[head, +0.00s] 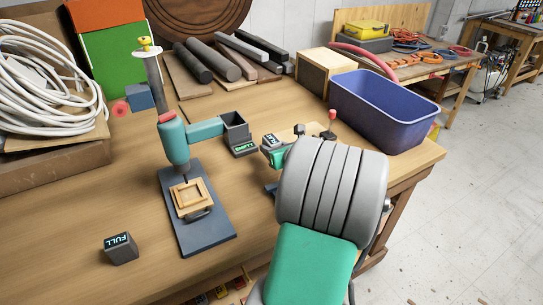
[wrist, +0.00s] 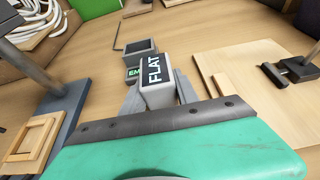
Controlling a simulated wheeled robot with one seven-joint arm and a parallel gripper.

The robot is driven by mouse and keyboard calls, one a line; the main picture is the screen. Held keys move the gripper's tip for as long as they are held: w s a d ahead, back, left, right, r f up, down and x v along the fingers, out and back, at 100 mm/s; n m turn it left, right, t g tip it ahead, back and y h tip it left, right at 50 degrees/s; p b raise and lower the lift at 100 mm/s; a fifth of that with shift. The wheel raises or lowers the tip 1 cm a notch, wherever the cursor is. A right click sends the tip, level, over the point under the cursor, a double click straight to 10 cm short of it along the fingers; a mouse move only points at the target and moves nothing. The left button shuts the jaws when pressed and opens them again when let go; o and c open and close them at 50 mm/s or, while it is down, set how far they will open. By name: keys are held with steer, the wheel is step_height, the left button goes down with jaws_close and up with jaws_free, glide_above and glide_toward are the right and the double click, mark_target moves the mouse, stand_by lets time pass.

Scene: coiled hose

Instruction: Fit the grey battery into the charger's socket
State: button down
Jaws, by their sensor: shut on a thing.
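My gripper (wrist: 158,92) is shut on a light grey battery (wrist: 156,72) whose dark top reads "FLAT". In the head view this battery (head: 270,140) shows just right of the charger, with my green and grey arm in front. The charger (head: 236,128) is a dark open box with a green display reading "EMPTY". In the wrist view the charger (wrist: 139,56) lies just beyond the held battery, which partly hides its display. Its socket looks empty. A second, dark grey battery (head: 121,249) reading "FULL" stands on the bench at the front left.
A teal press (head: 174,140) on a dark base stands left of the charger, holding a wooden frame (head: 192,199). A blue bin (head: 385,110) and a red-knobbed lever (head: 331,120) are to the right. The bench around the "FULL" battery is clear.

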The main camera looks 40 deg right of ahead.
steer(key=shift+w+d+f, duration=0.15)
steer(key=shift+w+f, duration=0.1)
steer(key=shift+f, duration=0.05)
steer(key=shift+d+f, duration=0.1)
steer(key=shift+f, duration=1.6)
steer(key=c, duration=0.9)
jaws_free()
steer(key=shift+s+r, duration=0.2)
steer(key=shift+s, duration=0.1)
steer(key=v, duration=1.1)
steer(key=shift+s, duration=0.15)
